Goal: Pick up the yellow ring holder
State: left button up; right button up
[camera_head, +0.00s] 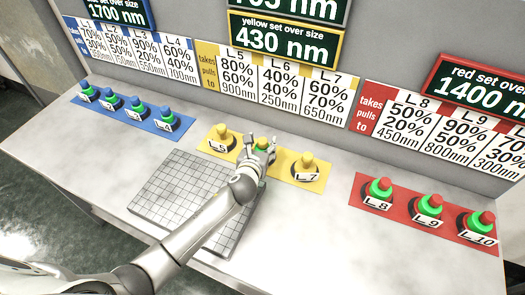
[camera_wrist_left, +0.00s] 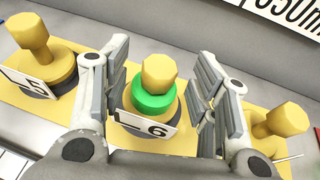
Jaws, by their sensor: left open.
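Several yellow ring holders stand on a yellow mat (camera_head: 311,183) at the middle of the table. The L_5 holder (camera_head: 222,137) and the L_7 holder (camera_head: 307,165) are at its two ends, with no green ring seen. The L_6 holder (camera_head: 262,143) is between them. In the left wrist view the L_6 holder (camera_wrist_left: 158,80) has a yellow knob, a green ring and a white label. My left gripper (camera_head: 258,150) is open over L_6, with its fingers (camera_wrist_left: 160,88) on either side of it and gaps showing. My right gripper is not in view.
A gridded grey plate (camera_head: 165,190) lies in front of the yellow mat, partly under my left arm. A blue mat (camera_head: 135,118) with several holders is at left; a red mat (camera_head: 400,212) with 3 holders is at right. Signs line the back wall.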

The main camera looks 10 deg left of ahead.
pick_arm(q)
jog(key=shift+x, duration=1)
jog(key=shift+w+f, duration=0.1)
jog(key=shift+w, duration=0.1)
jog(key=c, duration=0.7)
grip_shut()
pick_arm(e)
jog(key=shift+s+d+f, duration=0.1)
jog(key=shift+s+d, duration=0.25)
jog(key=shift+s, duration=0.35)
